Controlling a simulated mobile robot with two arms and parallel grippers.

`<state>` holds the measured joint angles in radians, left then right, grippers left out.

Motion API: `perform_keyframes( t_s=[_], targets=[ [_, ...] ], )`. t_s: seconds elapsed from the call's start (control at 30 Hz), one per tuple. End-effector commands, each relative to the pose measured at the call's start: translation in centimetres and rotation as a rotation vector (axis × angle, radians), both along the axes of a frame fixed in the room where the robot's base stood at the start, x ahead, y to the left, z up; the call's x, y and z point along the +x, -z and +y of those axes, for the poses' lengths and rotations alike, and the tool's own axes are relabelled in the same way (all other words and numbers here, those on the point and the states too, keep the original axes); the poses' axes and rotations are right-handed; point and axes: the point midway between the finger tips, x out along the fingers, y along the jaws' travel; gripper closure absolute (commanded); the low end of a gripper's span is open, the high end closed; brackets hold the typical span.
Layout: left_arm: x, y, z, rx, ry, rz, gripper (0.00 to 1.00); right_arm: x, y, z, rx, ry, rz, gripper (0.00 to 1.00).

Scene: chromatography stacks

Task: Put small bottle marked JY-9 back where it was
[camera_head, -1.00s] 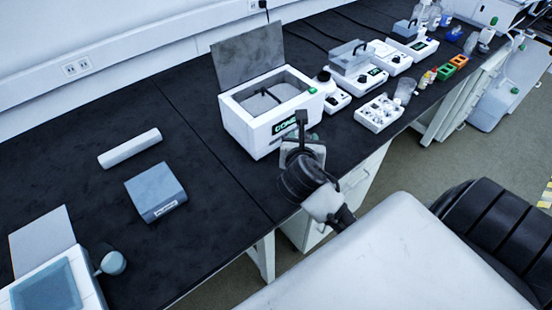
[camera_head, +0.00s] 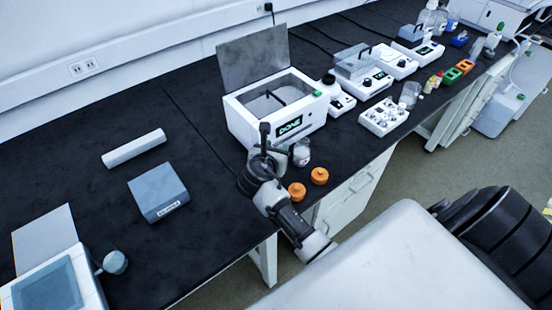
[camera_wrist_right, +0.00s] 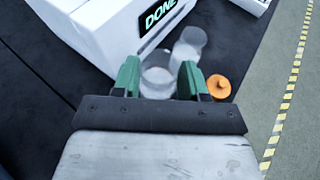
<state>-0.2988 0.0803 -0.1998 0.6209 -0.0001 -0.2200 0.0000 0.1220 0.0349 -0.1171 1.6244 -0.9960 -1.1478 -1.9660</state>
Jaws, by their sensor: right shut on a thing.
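My right gripper (camera_head: 274,152) is at the front of the white box-shaped machine, over the black bench. In the right wrist view its green fingers (camera_wrist_right: 158,82) are shut on a small clear bottle (camera_wrist_right: 157,77) with pale contents. In the head view that bottle is mostly hidden by the gripper. A second clear bottle (camera_head: 301,152) stands just right of the gripper; it also shows beyond the fingers in the wrist view (camera_wrist_right: 189,46). No marking is readable on either bottle, so I cannot tell which is JY-9. My left gripper is not in view.
The white machine (camera_head: 248,132) has its lid up and a display reading DONE. Two orange caps (camera_head: 297,192) (camera_head: 319,176) lie near the bench's front edge. A white rack (camera_head: 384,117) stands to the right. The bench left of the gripper is clear up to a blue-grey box (camera_head: 158,191).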

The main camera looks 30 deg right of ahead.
Motion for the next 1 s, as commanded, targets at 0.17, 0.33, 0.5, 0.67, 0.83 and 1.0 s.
perform_keyframes(
  t_s=[0.17, 0.33, 0.5, 0.67, 0.83, 1.0],
  targets=[
    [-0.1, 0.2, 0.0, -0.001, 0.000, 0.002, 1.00, -0.1, 2.8, 0.0, -0.001, 0.000, 0.005, 1.00],
    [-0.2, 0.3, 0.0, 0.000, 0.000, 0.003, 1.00, -0.1, 3.6, 0.0, 0.000, -0.001, 0.001, 1.00],
    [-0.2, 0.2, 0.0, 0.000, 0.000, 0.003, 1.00, -0.1, 3.5, 0.0, 0.000, 0.000, 0.001, 1.00],
    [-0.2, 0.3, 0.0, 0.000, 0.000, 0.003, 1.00, -0.1, 3.8, 0.0, 0.000, -0.001, 0.003, 0.51],
    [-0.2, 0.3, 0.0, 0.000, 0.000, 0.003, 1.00, -0.1, 3.8, 0.0, 0.000, -0.001, 0.003, 0.31],
    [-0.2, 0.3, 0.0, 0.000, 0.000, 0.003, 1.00, -0.1, 3.8, 0.0, 0.000, -0.001, 0.003, 0.31]
  ],
)
